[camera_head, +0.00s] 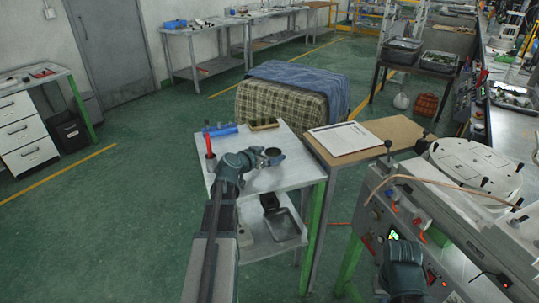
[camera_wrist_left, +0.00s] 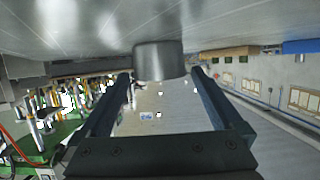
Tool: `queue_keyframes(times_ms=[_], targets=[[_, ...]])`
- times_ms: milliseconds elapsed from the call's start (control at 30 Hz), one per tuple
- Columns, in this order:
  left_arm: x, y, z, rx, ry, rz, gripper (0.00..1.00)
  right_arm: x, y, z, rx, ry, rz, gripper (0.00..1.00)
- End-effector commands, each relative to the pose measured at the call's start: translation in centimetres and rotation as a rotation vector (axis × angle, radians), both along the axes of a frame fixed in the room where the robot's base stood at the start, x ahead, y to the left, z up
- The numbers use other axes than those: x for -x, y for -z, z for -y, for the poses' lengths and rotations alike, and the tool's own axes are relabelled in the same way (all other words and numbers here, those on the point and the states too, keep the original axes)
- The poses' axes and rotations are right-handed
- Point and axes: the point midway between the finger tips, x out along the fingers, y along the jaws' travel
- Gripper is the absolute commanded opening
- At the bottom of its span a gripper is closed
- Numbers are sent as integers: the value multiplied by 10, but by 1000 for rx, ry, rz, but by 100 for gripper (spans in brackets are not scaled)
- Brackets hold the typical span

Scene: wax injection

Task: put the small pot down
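The small pot (camera_head: 273,156) is a short round grey metal cup, near the middle of the white table (camera_head: 300,177). It also shows in the left wrist view (camera_wrist_left: 160,61), between the fingertips and close against the grey surface. Whether its base touches the table is hard to tell. My left gripper (camera_head: 264,157) reaches in from the left with a finger on each side of the pot; it looks shut on it. The fingers also show in the left wrist view (camera_wrist_left: 161,76). My right gripper is not visible; only a dark part of my right arm shows at lower right.
A blue object (camera_head: 221,130), a dark brown block (camera_head: 263,124) and a red upright tool (camera_head: 208,141) stand along the table's back and left edges. A brown table with a white sheet (camera_head: 345,138) adjoins at right. A grey machine (camera_head: 450,225) fills the right side.

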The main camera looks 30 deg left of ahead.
Motion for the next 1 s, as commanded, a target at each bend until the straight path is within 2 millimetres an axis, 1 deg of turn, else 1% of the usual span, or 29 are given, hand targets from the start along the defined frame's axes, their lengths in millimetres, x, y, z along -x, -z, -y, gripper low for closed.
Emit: queue_keyframes(times_ms=[133,233,267,367,500,700,833,1000], targets=[[0,0,0,0,0,0,100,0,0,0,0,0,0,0],[0,-5,0,0,0,0,100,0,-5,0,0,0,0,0],[3,-6,0,0,-1,0,100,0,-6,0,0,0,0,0],[20,-12,0,2,-2,0,100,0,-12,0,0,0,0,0],[48,-23,-1,0,-2,0,100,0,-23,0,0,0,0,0],[84,-36,-4,0,-3,0,100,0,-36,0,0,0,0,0],[100,-41,-6,0,-2,0,100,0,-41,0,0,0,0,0],[111,-44,-7,1,0,0,100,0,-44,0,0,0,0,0]])
